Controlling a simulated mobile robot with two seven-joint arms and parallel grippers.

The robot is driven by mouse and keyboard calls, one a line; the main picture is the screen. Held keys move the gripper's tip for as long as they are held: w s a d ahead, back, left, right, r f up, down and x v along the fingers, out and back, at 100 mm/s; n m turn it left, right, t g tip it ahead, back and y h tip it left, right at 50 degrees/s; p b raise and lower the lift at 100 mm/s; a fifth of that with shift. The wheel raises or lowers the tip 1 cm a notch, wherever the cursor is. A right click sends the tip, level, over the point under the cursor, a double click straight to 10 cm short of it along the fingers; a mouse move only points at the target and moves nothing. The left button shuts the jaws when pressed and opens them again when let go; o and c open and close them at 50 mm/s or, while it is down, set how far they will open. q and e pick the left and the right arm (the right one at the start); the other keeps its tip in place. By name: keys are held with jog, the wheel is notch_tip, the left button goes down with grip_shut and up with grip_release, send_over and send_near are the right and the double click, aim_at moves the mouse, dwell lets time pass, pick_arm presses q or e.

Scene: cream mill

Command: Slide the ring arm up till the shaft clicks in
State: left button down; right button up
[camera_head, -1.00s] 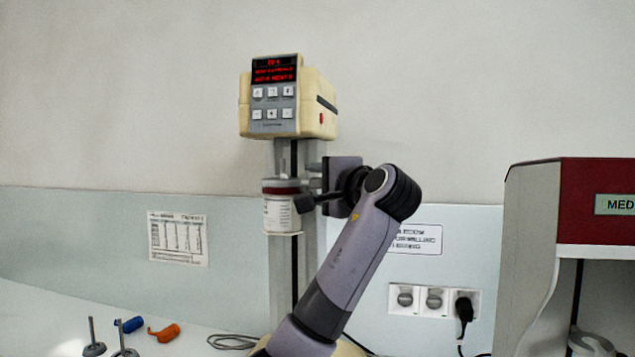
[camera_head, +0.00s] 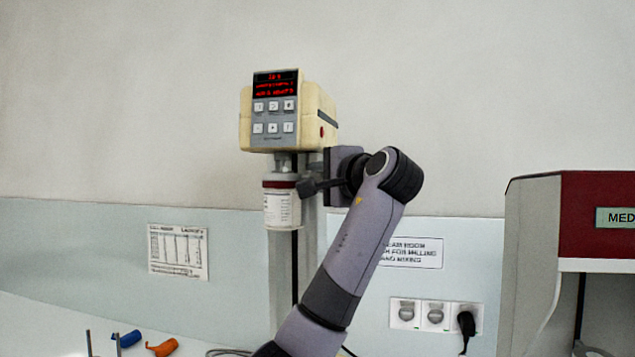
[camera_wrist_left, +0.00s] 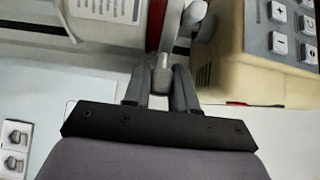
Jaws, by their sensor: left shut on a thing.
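The cream mill's motor head (camera_head: 288,115), with a red display and grey keypad, sits on top of a grey column. Below it hangs a white labelled jar (camera_head: 282,210) with a dark red band at its top, upright against the column. A short length of shaft (camera_head: 282,163) shows between head and jar. My left gripper (camera_head: 311,187) is at the jar's right side. In the left wrist view its fingers (camera_wrist_left: 162,88) are shut on the grey stub of the ring arm (camera_wrist_left: 162,70), beside the jar's red band. The shaft's lower end is hidden.
A red and grey cabinet (camera_head: 585,215) stands at the right. Wall sockets (camera_head: 433,314) with a black plug are behind my arm. Blue (camera_head: 127,339) and orange (camera_head: 162,347) items and metal rods lie or stand on the bench at lower left.

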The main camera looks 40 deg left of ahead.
pick_arm(q)
jog(key=c, duration=1)
grip_release()
jog(key=shift+s+r, duration=0.1)
jog(key=shift+r, duration=0.65)
pick_arm(e)
jog(key=shift+r, duration=0.1)
pick_arm(q)
jog(key=shift+f, duration=0.1)
